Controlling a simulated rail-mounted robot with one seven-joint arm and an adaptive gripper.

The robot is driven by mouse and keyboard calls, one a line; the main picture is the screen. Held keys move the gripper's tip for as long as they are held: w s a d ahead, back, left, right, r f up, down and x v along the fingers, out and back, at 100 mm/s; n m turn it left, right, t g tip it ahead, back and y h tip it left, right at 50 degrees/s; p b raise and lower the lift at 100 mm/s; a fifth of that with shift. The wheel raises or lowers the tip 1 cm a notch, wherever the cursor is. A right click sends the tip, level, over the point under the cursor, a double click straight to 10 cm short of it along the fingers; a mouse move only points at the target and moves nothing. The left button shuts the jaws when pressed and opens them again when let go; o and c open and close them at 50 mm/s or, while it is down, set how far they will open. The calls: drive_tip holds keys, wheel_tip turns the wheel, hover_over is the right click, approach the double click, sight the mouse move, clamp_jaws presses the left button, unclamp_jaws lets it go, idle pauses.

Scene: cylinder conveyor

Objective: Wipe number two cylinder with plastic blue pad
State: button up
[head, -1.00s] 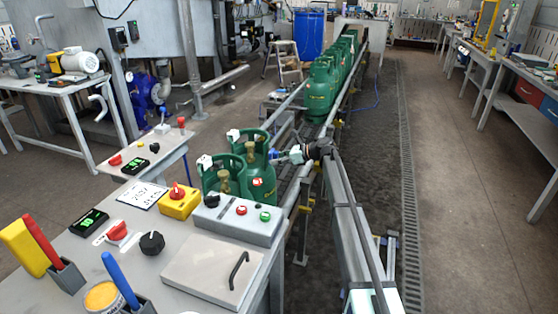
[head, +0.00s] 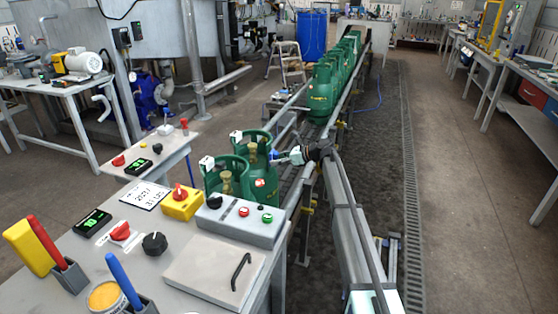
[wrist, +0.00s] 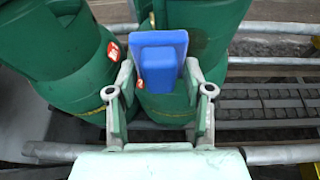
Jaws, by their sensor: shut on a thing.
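Two green gas cylinders stand at the near end of the conveyor. The left cylinder (head: 225,181) and the right cylinder (head: 263,190) also show in the wrist view, the left one (wrist: 62,75) tilted in the picture and the right one (wrist: 212,42) behind the pad. In the wrist view my gripper (wrist: 160,88) is shut on the blue plastic pad (wrist: 160,60). The pad overlaps the right cylinder's body; I cannot tell whether they touch.
A row of green cylinders (head: 322,88) stands farther up the conveyor, between metal rails (head: 296,103). A control desk (head: 180,258) with knobs, buttons and pens stands at the near left. A workbench (head: 525,85) stands at the far right. The floor right of the conveyor is clear.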

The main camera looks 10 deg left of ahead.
drive_tip(key=shift+w+a, duration=0.1)
drive_tip(key=shift+a, duration=0.35)
drive_tip(key=shift+w+p, duration=0.1)
drive_tip(key=shift+p, duration=0.2)
drive_tip(key=w+d+p, duration=0.1)
drive_tip(key=w+p, duration=0.3)
drive_tip(key=w, duration=0.2)
idle(0.5)
drive_tip(key=shift+s+d+p, duration=0.1)
drive_tip(key=shift+p, duration=0.2)
drive_tip(key=shift+s+a+p, duration=0.2)
drive_tip(key=shift+s+p, duration=0.25)
drive_tip(key=shift+s, duration=0.55)
drive_tip(key=shift+s+a+p, duration=0.2)
drive_tip(key=shift+s+p, duration=0.25)
drive_tip(key=shift+s, duration=0.6)
drive_tip(key=shift+s+a+p, duration=0.2)
drive_tip(key=shift+s+p, duration=0.25)
drive_tip(key=shift+s, duration=0.55)
drive_tip(key=shift+d, duration=0.1)
